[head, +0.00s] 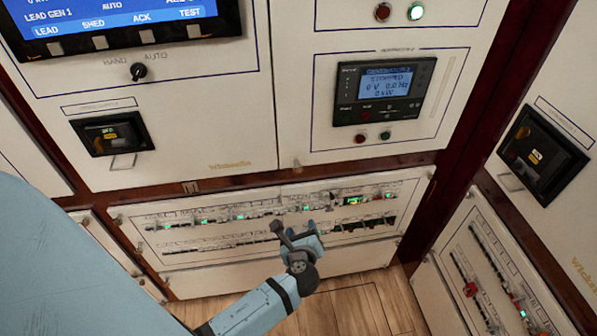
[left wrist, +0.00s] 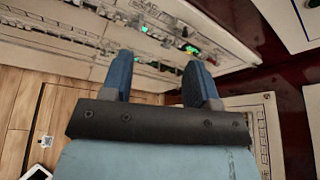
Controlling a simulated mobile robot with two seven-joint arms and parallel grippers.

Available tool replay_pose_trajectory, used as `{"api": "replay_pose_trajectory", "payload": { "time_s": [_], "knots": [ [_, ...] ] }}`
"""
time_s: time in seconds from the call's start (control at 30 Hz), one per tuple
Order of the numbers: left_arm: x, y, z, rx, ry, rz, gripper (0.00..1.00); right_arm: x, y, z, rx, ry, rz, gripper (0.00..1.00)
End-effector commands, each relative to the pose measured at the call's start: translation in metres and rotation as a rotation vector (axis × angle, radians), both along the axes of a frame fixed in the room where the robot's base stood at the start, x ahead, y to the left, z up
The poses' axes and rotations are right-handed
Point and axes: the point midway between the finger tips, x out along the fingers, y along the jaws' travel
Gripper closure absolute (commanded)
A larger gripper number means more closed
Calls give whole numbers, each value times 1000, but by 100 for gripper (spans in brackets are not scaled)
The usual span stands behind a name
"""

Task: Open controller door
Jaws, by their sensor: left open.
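A white cabinet door (head: 405,130) at the upper middle right of the head view carries a black controller with a lit screen (head: 385,82), which reads "stopped". The door looks closed. A small knob (head: 297,163) sits near its lower left corner. My left gripper (head: 303,236) is in front of the breaker panel below this door, touching nothing that I can make out. In the left wrist view its two blue fingers (left wrist: 158,64) are spread apart with nothing between them. My right gripper is not in view.
The breaker panel (head: 190,245) has rows of breakers and green lights. A large display (head: 110,20) and a black breaker unit (head: 112,134) are on the left. Another cabinet (head: 548,90) stands at right, past a dark red frame.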

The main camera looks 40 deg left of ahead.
Motion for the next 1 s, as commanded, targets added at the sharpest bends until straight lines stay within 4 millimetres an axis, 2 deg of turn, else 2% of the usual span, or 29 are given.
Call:
{"api": "replay_pose_trajectory", "payload": {
  "time_s": [0.03, 0.1, 0.2, 0.3, 0.47, 1.0],
  "knots": [
    [14, 4, 10, 175, 30, 1, 45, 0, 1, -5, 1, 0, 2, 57],
    [26, 8, 26, 388, 78, 13, 45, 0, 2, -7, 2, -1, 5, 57],
    [36, 10, 45, 595, 128, 39, 45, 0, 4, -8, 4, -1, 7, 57],
    [41, 12, 54, 696, 157, 57, 45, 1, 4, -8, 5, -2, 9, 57],
    [50, 21, 59, 724, 165, 62, 45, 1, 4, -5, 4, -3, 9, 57],
    [124, 94, 58, 719, 164, 60, 45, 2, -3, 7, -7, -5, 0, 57]
  ]
}}
